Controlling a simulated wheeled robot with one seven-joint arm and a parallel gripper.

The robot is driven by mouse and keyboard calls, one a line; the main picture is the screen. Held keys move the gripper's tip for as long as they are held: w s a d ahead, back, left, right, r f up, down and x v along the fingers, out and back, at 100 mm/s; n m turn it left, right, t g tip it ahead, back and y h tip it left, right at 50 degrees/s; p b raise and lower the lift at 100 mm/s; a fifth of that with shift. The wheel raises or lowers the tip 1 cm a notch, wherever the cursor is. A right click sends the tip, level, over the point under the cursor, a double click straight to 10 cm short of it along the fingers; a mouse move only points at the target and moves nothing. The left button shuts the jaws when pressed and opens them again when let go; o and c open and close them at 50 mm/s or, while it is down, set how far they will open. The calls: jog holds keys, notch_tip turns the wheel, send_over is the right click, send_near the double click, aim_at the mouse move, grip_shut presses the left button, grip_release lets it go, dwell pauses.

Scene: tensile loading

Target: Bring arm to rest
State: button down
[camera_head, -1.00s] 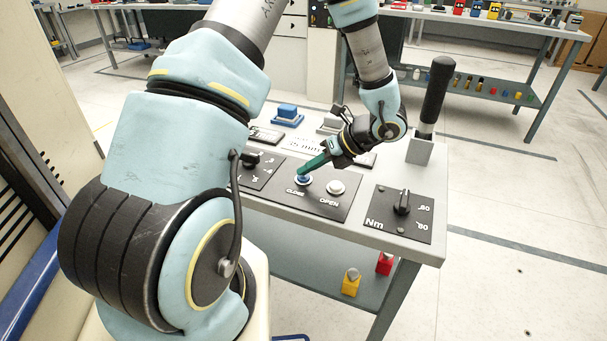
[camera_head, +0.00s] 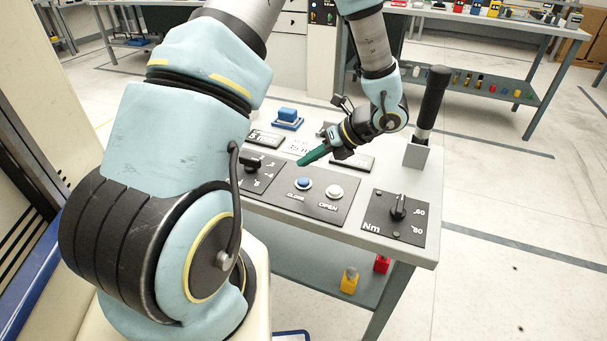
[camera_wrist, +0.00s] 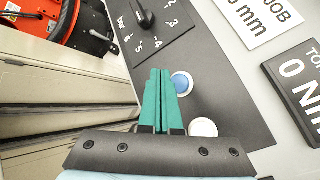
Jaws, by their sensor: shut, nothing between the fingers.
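My gripper (camera_head: 301,163) has green fingers. They are together with nothing between them. In the head view it hovers above the control table, just behind the CLOSE/OPEN panel, apart from the buttons. The wrist view shows the closed fingers (camera_wrist: 160,72) pointing over the panel, with the blue CLOSE button (camera_wrist: 181,83) beside them on the right. The blue CLOSE button also shows in the head view (camera_head: 304,184), uncovered. The white OPEN button (camera_head: 335,191) is to its right. It also shows near my gripper's base in the wrist view (camera_wrist: 203,128).
A black-handled lever (camera_head: 433,103) stands upright at the table's right end. A torque knob (camera_head: 398,206) is at the front right and a pressure knob (camera_head: 252,162) is at the left. Floor to the right is clear.

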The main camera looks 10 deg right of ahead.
jog(key=shift+r+p, duration=0.6)
jog(key=shift+r, duration=0.45)
